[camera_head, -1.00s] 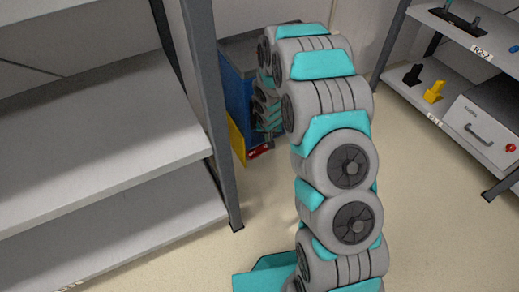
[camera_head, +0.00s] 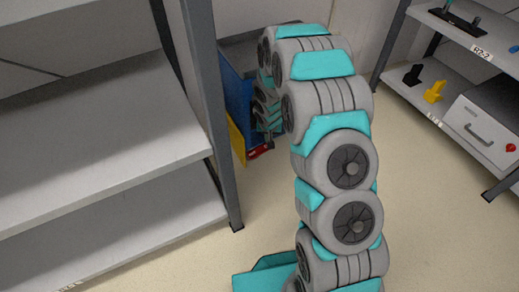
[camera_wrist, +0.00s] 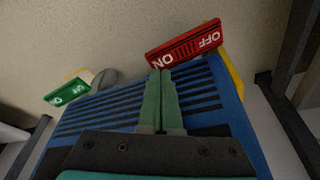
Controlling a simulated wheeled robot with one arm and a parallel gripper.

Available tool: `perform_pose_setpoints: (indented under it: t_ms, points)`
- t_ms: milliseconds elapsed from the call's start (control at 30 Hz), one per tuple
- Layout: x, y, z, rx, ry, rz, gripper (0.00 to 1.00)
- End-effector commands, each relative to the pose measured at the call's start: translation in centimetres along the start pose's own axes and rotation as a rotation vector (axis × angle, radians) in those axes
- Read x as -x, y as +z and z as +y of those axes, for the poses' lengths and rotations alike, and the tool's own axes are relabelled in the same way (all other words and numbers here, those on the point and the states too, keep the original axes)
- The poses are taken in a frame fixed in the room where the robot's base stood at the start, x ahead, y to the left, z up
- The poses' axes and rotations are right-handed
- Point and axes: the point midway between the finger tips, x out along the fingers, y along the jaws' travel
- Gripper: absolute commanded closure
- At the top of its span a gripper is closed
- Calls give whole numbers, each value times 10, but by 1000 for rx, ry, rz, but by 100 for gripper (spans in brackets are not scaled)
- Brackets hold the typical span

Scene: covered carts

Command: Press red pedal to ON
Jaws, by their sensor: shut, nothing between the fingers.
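The red pedal (camera_wrist: 186,46) is a flat red plate with white OFF and ON lettering, upside down in the wrist view, OFF at the right and ON at the left. It sits at the edge of a blue cart cover with dark slots (camera_wrist: 100,108). My gripper (camera_wrist: 160,72) is shut and empty, its green fingertips at the ON end of the pedal. I cannot tell whether they touch it. In the head view the red pedal (camera_head: 258,151) shows low on the cart beside my gripper (camera_head: 270,144), partly hidden by my arm.
A green pedal (camera_wrist: 68,91) is on the cart's other side. A yellow panel (camera_head: 236,138) is next to the red pedal. A shelf rack with a dark post (camera_head: 222,130) stands close left of the cart. Another shelf (camera_head: 455,85) is at right, with open floor between.

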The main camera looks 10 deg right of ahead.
Motion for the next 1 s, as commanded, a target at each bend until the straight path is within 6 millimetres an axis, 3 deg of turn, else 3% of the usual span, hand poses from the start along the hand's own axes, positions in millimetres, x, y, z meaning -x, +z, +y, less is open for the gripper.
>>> perform_pose_setpoints:
  t_ms: [1000]
  points:
    - [-6, 2, 0, 0, 0, 0, 100]
